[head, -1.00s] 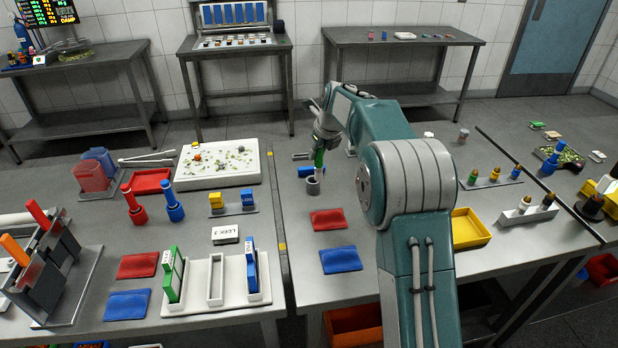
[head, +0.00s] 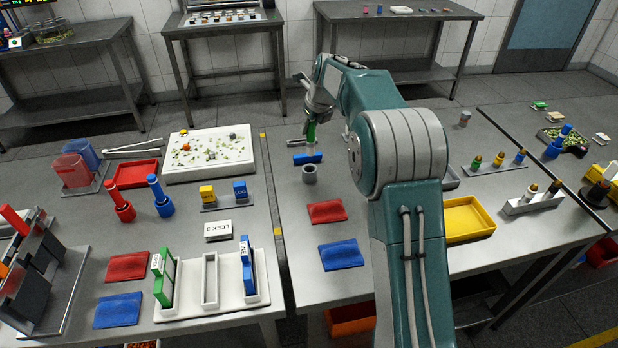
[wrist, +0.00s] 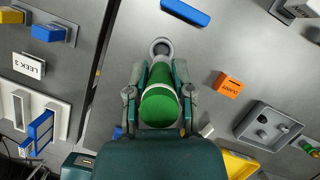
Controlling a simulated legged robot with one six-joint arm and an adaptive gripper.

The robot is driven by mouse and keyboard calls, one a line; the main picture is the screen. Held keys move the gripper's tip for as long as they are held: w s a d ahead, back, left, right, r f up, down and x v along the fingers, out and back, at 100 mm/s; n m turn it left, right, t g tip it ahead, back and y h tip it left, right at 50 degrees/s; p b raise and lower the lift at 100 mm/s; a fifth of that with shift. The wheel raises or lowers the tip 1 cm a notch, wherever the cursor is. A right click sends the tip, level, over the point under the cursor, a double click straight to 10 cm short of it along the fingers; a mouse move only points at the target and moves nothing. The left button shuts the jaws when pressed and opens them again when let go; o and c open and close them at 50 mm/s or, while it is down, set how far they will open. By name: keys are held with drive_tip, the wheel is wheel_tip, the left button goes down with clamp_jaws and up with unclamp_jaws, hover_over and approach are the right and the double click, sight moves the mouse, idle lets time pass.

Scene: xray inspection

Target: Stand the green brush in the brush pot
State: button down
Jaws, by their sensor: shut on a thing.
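The green brush (wrist: 160,108) is held in my gripper, with a white band around its middle. In the head view the green brush (head: 312,132) hangs roughly upright below my gripper (head: 316,112). The grey brush pot (head: 309,174) stands on the right-hand table, below the brush in the picture and apart from it. In the wrist view the pot's round opening (wrist: 161,47) shows just beyond the brush's far end. My gripper (wrist: 159,92) is shut, with its fingers on both sides of the brush. The brush's lowest tip is hard to make out in the head view.
A blue block (head: 307,159) lies close behind the pot. Red (head: 327,212) and blue (head: 341,256) cloths lie in front of it. In the wrist view an orange block (wrist: 229,86) and a grey tray (wrist: 266,128) are to the right. Table around the pot is otherwise clear.

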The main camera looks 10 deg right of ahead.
wheel_tip(320, 180, down, 10)
drive_tip(key=shift+r, duration=0.1)
idle(0.4)
drive_tip(key=shift+c, duration=2.4)
unclamp_jaws()
